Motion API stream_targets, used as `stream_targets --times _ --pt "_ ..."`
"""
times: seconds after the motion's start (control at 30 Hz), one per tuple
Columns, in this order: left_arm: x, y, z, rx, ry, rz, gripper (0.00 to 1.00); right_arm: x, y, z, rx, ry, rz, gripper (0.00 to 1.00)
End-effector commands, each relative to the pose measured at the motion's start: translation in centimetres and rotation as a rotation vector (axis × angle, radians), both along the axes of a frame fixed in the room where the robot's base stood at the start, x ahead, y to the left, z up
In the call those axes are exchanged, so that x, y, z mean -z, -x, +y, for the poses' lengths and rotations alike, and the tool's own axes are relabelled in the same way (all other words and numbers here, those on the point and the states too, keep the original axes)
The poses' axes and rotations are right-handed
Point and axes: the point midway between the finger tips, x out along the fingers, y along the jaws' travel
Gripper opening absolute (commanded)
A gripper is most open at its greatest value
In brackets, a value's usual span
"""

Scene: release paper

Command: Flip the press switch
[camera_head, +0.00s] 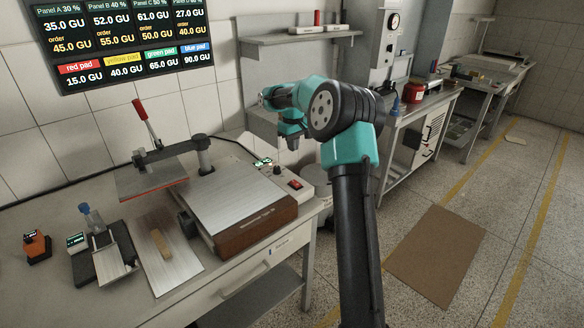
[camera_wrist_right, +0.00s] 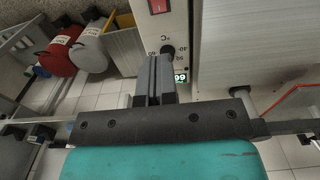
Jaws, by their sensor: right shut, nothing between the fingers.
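The heat press (camera_head: 240,205) stands on the table with its red-handled arm (camera_head: 143,115) and upper plate swung out to the left. Its white control box on the right side carries a red rocker switch (camera_head: 295,184), a dark knob (camera_head: 277,170) and a green display (camera_head: 263,161). My right gripper (camera_head: 292,143) is above and behind the box, its fingers small in the head view. In the right wrist view the gripper (camera_wrist_right: 154,65) is shut and empty, its tips appearing beside the knob (camera_wrist_right: 167,51). The red switch (camera_wrist_right: 158,6) is at the top edge, beyond the fingertips. The left gripper is not in view.
A small scale (camera_head: 77,242), an orange device (camera_head: 37,247) and a metal sheet with a wooden piece (camera_head: 161,244) lie left of the press. A wall shelf (camera_head: 290,38) is behind. A red canister (camera_head: 414,90) stands on another bench.

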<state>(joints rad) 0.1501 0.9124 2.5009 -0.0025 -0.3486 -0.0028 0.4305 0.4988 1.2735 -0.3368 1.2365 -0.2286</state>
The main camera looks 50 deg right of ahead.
Motion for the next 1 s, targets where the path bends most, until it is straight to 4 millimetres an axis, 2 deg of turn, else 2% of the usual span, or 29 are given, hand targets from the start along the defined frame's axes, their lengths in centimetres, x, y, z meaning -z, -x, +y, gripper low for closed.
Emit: stream_targets --times 0.27,0.8,1.0 --pt "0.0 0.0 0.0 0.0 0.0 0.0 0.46 2.9 0.1 0.0 0.001 -0.001 0.003 0.0" --pt "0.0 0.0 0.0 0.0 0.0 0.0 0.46 11.8 0.0 0.0 0.0 -0.001 0.001 0.0" --pt "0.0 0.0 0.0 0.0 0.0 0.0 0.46 13.6 0.0 0.0 0.0 0.0 0.0 0.0"
